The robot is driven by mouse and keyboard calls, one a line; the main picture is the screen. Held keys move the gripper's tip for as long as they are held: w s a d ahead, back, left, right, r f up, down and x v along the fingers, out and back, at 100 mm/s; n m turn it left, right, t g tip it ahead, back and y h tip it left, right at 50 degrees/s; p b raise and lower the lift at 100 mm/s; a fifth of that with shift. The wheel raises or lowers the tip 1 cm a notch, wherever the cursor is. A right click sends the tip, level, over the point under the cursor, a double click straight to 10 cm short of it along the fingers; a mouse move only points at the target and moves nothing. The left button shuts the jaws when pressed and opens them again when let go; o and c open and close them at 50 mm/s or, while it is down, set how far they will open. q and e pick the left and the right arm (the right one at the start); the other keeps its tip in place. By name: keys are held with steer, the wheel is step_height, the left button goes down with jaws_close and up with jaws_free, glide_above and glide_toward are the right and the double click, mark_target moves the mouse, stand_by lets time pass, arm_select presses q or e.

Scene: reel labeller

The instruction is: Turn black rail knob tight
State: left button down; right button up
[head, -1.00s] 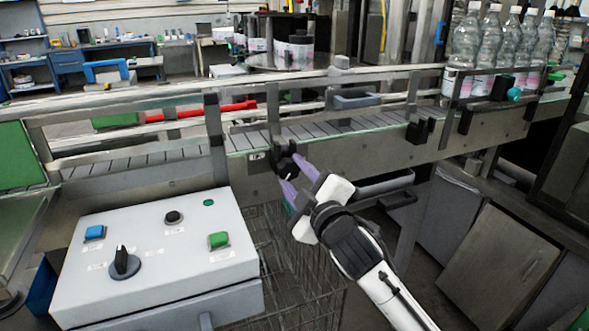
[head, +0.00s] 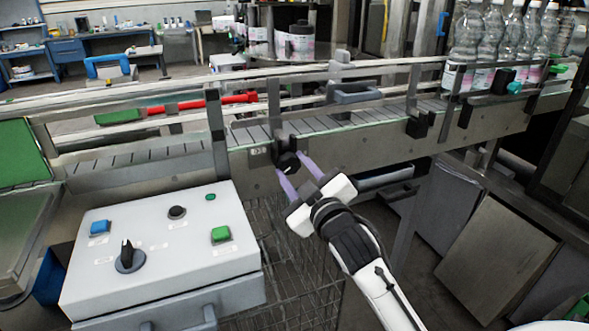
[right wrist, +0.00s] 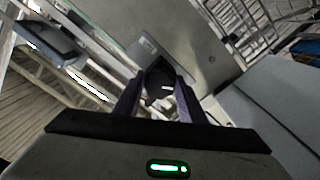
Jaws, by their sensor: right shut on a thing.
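The black rail knob (head: 288,161) sits on the conveyor's near side, at the foot of a rail bracket. My right gripper (head: 293,165) reaches it from below right, one purple finger on each side, and is shut on it. In the right wrist view the dark round knob (right wrist: 160,84) lies between the two purple fingers (right wrist: 158,98). Its contact faces are partly hidden by the fingers. My left gripper is not in view.
A white control box (head: 165,265) with buttons and a black selector stands left of my right arm. The conveyor rail (head: 180,100) runs above the knob. A wire basket (head: 290,250) is below. Bottles (head: 485,45) stand at the right end of the conveyor.

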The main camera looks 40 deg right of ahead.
steer(key=o, duration=1)
steer(key=shift+o, duration=0.2)
steer(key=shift+s, duration=0.1)
steer(key=b+v, duration=0.1)
steer(key=v, duration=0.9)
steer(key=shift+b, duration=0.3)
steer(key=shift+s, duration=0.1)
